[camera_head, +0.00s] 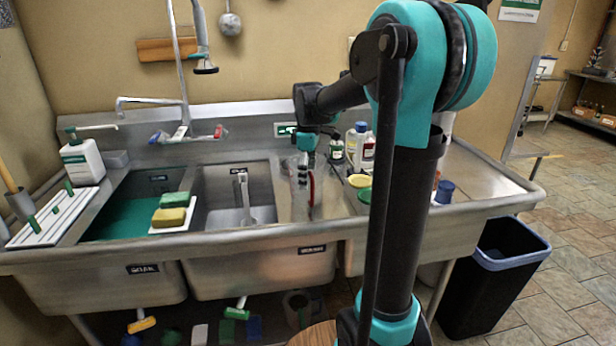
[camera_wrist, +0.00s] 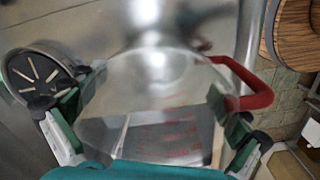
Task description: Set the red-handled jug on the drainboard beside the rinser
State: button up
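The red-handled jug (camera_head: 301,192) is clear, with red marks on its wall. In the head view it is upright below my gripper (camera_head: 306,158), over the metal strip right of the middle basin. In the wrist view the jug (camera_wrist: 150,105) fills the space between my fingers, which press its sides; its red handle (camera_wrist: 245,85) is on the right. The round black rinser (camera_wrist: 40,75) with pale spokes lies left of the jug, close to the left finger. The drainboard (camera_head: 478,180) extends right behind my arm. I cannot tell whether the jug's base touches metal.
Bottles (camera_head: 360,146), a yellow lid (camera_head: 360,181) and a green lid (camera_head: 364,195) stand right of the jug. A blue cup (camera_head: 445,191) is farther right. Sponges (camera_head: 171,208) rest on a white board at the left. A faucet (camera_head: 180,100) rises behind the basins.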

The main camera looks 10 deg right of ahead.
jog(key=shift+r, duration=0.1)
notch_tip(320, 180, up, 12)
dwell(0.6)
dwell(1.3)
